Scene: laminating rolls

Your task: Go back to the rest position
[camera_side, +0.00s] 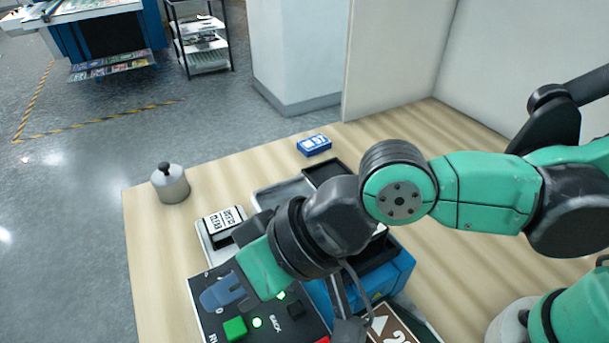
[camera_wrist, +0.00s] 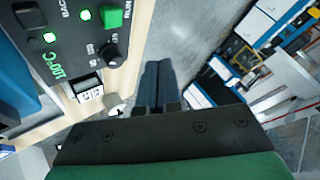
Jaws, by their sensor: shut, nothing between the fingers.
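My gripper (camera_side: 222,292) is in front of the dark control panel (camera_side: 205,325) of the blue machine (camera_side: 402,272) in the side view. Its blue-grey fingers cover part of the panel. In the wrist view the two fingers (camera_wrist: 159,78) lie together with nothing between them, so the gripper is shut and empty. I cannot tell how far the fingers are from the panel.
A labelled pack (camera_side: 224,222) lies in a pale tray beside the machine. A metal weight with a black knob (camera_side: 172,185) stands at the table's left edge. A small blue box (camera_side: 314,145) lies further back. A brown card (camera_side: 392,328) is at the front. Bare tabletop (camera_side: 400,137) lies at the back.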

